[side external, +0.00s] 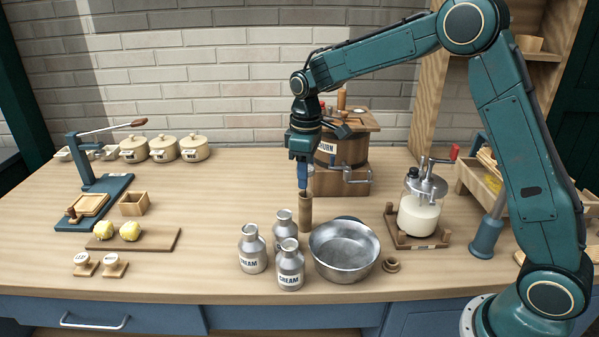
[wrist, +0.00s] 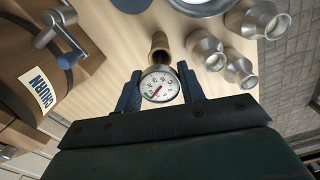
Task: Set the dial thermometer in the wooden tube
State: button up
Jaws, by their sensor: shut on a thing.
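My gripper (side external: 303,184) points straight down and is shut on the dial thermometer (wrist: 160,87). The white round dial with its red needle sits between the two blue fingers and faces the wrist camera. The wooden tube (side external: 305,214) stands upright on the table directly below the gripper. In the wrist view the tube (wrist: 159,45) shows just beyond the dial, partly covered by it. The thermometer's stem is hidden behind the dial, and I cannot tell whether its tip is inside the tube.
Metal cream cans (side external: 252,250) stand left of the tube, and a metal bowl (side external: 344,262) is in front to its right. The wooden churn (side external: 341,165) with its crank stands close behind. A glass jar (side external: 418,215) is at right.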

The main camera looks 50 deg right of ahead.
aim_at(305, 191)
jog(key=shift+f, duration=2.85)
dwell(0.8)
jog(key=shift+r, duration=0.1)
dwell(0.5)
jog(key=o, duration=0.9)
jog(key=c, duration=0.4)
jog(key=shift+r, duration=0.15)
jog(key=shift+r, duration=2.35)
jog(key=shift+r, duration=0.1)
